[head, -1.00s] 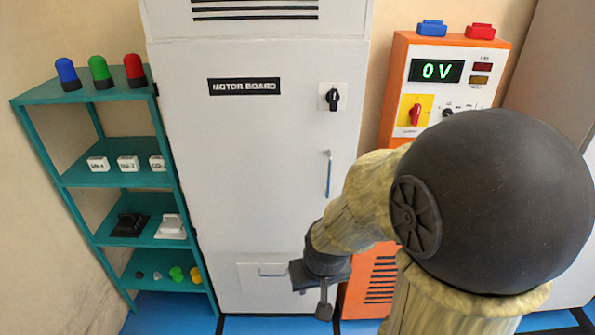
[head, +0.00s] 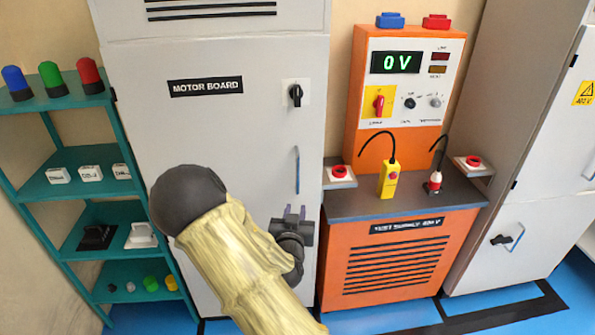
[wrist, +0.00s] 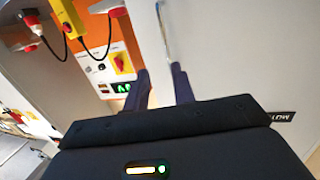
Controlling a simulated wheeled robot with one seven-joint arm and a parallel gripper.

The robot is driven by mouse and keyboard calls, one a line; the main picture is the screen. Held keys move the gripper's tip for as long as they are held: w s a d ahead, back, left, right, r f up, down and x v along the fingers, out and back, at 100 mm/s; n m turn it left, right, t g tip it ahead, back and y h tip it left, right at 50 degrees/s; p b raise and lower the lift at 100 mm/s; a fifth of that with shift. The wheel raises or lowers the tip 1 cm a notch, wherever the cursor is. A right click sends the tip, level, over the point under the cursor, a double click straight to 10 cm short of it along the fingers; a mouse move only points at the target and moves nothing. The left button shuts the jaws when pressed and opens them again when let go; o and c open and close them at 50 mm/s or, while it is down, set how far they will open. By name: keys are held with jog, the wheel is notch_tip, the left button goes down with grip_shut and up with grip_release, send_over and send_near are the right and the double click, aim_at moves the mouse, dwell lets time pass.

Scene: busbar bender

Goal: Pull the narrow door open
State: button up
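The white MOTOR BOARD cabinet has a tall grey-white door (head: 215,135) that looks shut. A slim vertical bluish handle (head: 297,170) sits near its right edge, below a black rotary knob (head: 295,95). My gripper (head: 294,211) is just below the handle in the head view, fingers pointing up. In the wrist view the two fingers of my gripper (wrist: 160,82) are apart with nothing between them. The handle (wrist: 162,35) shows beyond the fingertips, roughly in line with the gap. I see no contact with it.
An orange test supply bench (head: 405,260) stands right of the cabinet, carrying a yellow pendant (head: 389,180) and red buttons. A teal shelf (head: 75,185) stands at the left. A grey cabinet (head: 530,110) with a warning sign is at the far right.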

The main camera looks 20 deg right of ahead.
aim_at(297, 171)
jog(key=shift+w+a+r+n+t, duration=0.2)
jog(key=shift+r+n+t, duration=0.1)
jog(key=shift+r+t, duration=0.4)
jog(key=shift+w, duration=0.1)
jog(key=p+x, duration=0.4)
jog(key=x, duration=1.3)
jog(key=shift+w+d+p, duration=0.1)
jog(key=shift+d+p, duration=0.05)
jog(key=shift+p, duration=0.25)
jog(key=shift+c, duration=0.3)
grip_shut()
